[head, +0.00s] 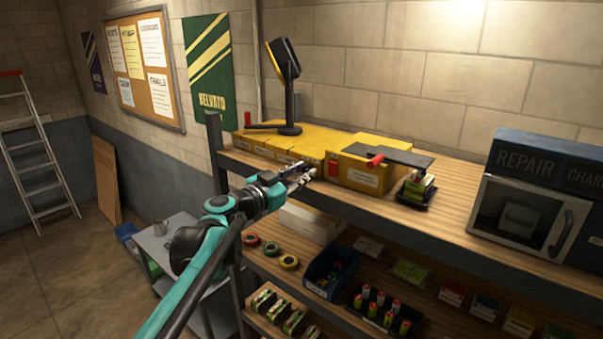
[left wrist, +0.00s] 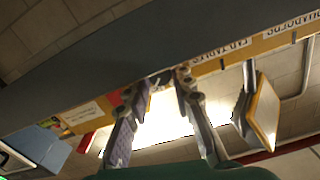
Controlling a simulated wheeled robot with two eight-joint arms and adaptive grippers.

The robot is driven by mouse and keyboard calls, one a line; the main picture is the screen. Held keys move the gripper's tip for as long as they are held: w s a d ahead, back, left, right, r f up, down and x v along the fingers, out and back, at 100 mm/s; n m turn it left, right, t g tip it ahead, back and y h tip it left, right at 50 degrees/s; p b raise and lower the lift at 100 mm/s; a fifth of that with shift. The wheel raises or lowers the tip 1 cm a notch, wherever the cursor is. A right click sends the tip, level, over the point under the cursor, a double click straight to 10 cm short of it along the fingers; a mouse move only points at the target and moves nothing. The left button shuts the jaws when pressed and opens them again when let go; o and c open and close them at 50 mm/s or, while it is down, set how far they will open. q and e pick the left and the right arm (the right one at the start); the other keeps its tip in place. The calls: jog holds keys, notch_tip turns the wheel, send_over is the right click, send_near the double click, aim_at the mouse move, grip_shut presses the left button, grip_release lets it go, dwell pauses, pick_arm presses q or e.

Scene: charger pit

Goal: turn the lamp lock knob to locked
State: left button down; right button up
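A dark, rounded piece, possibly the lamp lock knob (left wrist: 162,77), shows between my left fingertips in the left wrist view, at the front of the yellow boxes. I cannot read its setting or tell whether the fingers touch it. My left gripper (head: 305,177) is in front of the shelf's top edge, beside the large yellow box (head: 362,172). In the left wrist view its two fingers (left wrist: 159,82) stand apart with no object clearly clamped. My right gripper is not in view.
A battery stand (head: 416,190) and a microwave-like charger (head: 530,215) stand to the right. Lower shelves hold a blue bin (head: 322,284) and batteries. A grey cart (head: 165,240) stands below my left arm.

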pick_arm(q)
jog(key=n+b, duration=0.1)
jog(key=n, duration=0.3)
dwell(0.4)
jog(key=c, duration=1.3)
grip_release()
jog(key=shift+a, duration=0.1)
jog(key=v, duration=1.2)
